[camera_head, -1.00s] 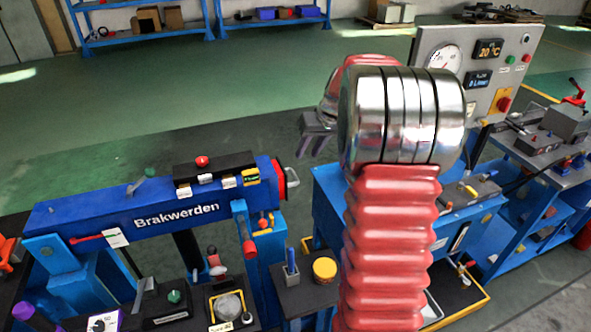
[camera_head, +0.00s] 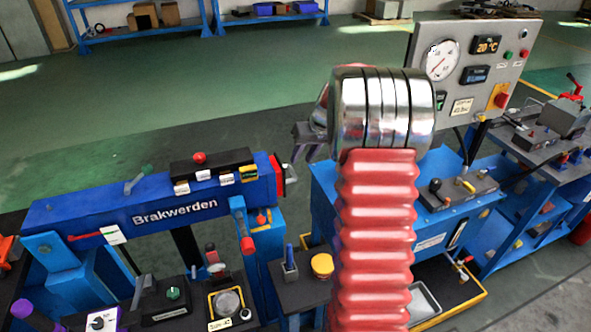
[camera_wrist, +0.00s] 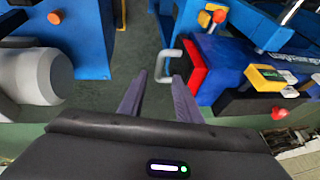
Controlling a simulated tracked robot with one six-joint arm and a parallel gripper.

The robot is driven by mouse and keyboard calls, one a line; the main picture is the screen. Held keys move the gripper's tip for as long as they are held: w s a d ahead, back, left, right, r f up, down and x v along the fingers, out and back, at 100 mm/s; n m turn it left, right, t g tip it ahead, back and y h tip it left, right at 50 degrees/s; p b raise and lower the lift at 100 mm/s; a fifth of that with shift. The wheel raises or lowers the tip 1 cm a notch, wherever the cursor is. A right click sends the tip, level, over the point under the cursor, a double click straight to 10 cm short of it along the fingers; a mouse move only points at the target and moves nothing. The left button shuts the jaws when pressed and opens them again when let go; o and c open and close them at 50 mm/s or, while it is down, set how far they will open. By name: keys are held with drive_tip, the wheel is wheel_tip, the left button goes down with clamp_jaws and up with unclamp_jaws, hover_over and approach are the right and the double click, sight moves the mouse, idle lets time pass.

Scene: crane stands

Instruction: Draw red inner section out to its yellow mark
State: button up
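The blue boom (camera_head: 150,207) marked "Brakwerden" lies at the left in the head view. The red inner section (camera_head: 279,176) shows only as a short red end at the boom's right tip; it also shows in the wrist view (camera_wrist: 194,70). A grey loop handle (camera_wrist: 163,66) sticks out from that red end. My gripper (camera_wrist: 158,76) is open, with the handle at or between its fingertips, nearer the right finger. I cannot tell if it touches. In the head view my arm hides part of the gripper (camera_head: 299,143). No yellow mark on the red section is visible.
A yellow block (camera_wrist: 264,77) and a red knob (camera_wrist: 279,113) sit on the boom. A blue cabinet with a gauge panel (camera_head: 470,70) stands at the right. Green floor lies open behind.

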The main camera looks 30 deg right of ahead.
sight(293, 172)
drive_tip(key=x, duration=0.8)
drive_tip(key=shift+a+f, duration=0.1)
clamp_jaws()
idle(0.5)
